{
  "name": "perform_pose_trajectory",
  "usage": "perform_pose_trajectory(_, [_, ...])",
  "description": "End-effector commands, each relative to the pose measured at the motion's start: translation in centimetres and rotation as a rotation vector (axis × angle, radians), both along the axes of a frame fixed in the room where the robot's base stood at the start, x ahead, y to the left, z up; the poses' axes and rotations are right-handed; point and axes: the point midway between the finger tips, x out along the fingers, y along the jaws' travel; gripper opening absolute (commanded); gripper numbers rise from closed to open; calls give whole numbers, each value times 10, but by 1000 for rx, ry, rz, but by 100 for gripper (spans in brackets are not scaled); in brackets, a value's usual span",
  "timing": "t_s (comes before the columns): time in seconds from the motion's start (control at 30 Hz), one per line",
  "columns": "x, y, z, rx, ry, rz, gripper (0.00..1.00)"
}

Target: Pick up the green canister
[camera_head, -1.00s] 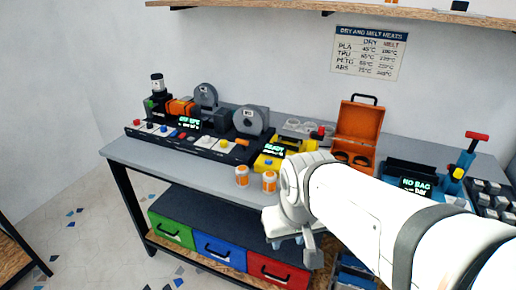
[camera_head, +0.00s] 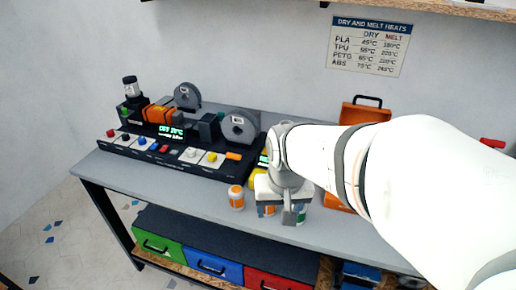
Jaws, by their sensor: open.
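A small patch of green (camera_head: 302,214) shows at the right edge of my gripper, at the front of the grey bench. It may be the green canister; most of it is hidden. My gripper (camera_head: 279,212) points down at the front of the bench and is open. An orange and white canister (camera_head: 236,197) stands to the left of my gripper. Another orange-marked canister (camera_head: 267,210) shows partly under my gripper. Whether anything lies between the jaws is hidden.
A dark machine with buttons and a lit display (camera_head: 168,148) and a grey spool (camera_head: 239,128) stand behind on the bench (camera_head: 130,172). An orange case (camera_head: 362,112) is partly hidden behind my arm. Green, blue and red drawers (camera_head: 215,265) sit below. The bench's front left is clear.

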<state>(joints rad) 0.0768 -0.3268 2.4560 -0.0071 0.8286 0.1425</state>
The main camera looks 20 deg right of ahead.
Motion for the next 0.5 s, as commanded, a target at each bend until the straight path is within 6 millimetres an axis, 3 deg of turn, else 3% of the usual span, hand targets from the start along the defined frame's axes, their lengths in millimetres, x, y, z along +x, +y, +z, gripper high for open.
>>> perform_pose_trajectory(0.03, [12, -7, 6, 9, 27, -62, 68])
perform_pose_trajectory(0.2, [50, -37, -9, 42, 87, -298, 68])
perform_pose_trajectory(0.5, [81, -80, -51, 75, 158, -610, 68])
